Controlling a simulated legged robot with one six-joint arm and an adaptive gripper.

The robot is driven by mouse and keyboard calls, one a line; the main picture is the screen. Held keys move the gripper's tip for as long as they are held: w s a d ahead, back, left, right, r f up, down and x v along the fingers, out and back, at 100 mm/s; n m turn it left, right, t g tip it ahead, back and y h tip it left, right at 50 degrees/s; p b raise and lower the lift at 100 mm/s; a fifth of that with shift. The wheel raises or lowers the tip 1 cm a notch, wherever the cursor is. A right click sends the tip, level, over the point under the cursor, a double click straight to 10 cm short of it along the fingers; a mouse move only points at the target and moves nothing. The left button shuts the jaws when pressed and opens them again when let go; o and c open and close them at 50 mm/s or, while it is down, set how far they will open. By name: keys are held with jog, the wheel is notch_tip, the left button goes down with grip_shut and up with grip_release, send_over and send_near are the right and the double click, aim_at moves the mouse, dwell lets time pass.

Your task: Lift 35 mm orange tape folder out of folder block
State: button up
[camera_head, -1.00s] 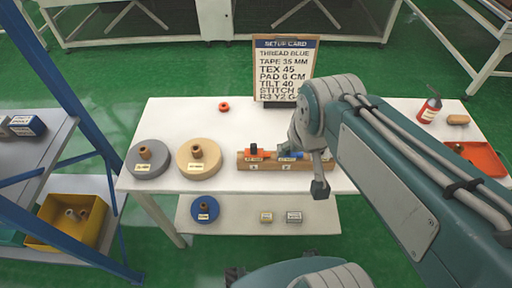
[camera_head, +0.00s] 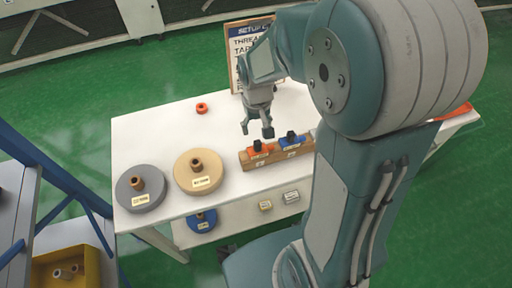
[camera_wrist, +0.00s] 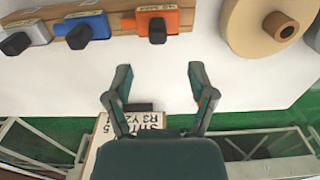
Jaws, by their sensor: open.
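The orange tape folder (camera_head: 259,149) sits in the wooden folder block (camera_head: 247,162), at its left end in the head view. A blue folder (camera_head: 292,140) sits to its right in the block. In the wrist view the orange folder (camera_wrist: 158,21) has a dark knob and a pale label, with the blue folder (camera_wrist: 84,30) and a grey-white one (camera_wrist: 24,36) to its left. My gripper (camera_head: 257,131) is open and empty, above the table just behind the block. In the wrist view its two fingers (camera_wrist: 159,80) are spread apart, short of the orange folder and not touching it.
A grey disc (camera_head: 139,190) and a tan disc (camera_head: 198,172) lie left of the block. A small red ring (camera_head: 201,108) lies at the back. A setup card (camera_head: 236,45) stands behind my gripper. A blue spool (camera_head: 202,219) and small boxes are on the lower shelf.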

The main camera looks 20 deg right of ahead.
aim_at(257, 142)
jog(key=shift+d+f, duration=0.2)
jog(key=shift+f, duration=0.35)
jog(key=shift+d+f, duration=0.15)
jog(key=shift+f, duration=0.4)
jog(key=f, duration=0.2)
jog(key=a+f, duration=0.1)
jog(key=f, duration=0.2)
jog(key=shift+s+a, duration=0.1)
jog(key=shift+f, duration=0.25)
jog(key=shift+d, duration=0.5)
jog(key=c, duration=0.8)
grip_shut()
jog(key=shift+a, duration=0.25)
